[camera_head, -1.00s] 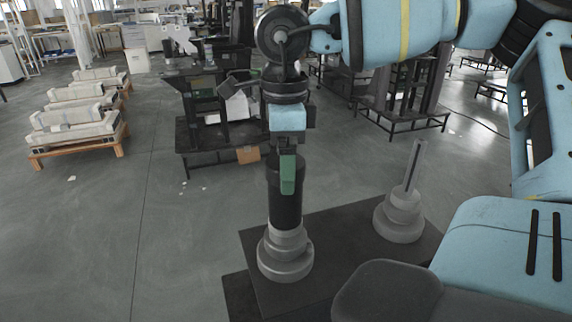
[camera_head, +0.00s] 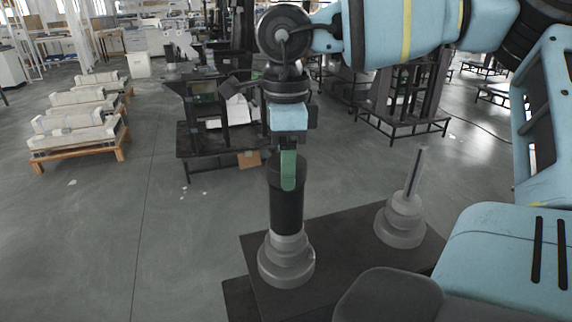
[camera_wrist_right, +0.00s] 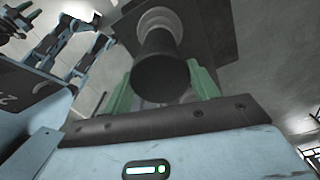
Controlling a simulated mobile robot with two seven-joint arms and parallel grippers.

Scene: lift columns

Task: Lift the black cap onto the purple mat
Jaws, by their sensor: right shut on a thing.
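The black cap (camera_head: 287,212) is a tall dark cylinder standing upright over a stepped grey column (camera_head: 287,262). My right gripper (camera_head: 288,186) comes down from above and is shut on the cap's upper part. One green finger shows in front in the head view. In the right wrist view, the cap's round dark end (camera_wrist_right: 160,76) sits between both green fingers of the right gripper (camera_wrist_right: 162,88). I cannot tell whether the cap still touches the column. I see no purple mat. My left gripper is not in view.
A second stepped grey column with a thin upright post (camera_head: 402,218) stands to the right on the same dark platform (camera_head: 335,262). A wooden pallet with pale beams (camera_head: 78,135) lies at the far left.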

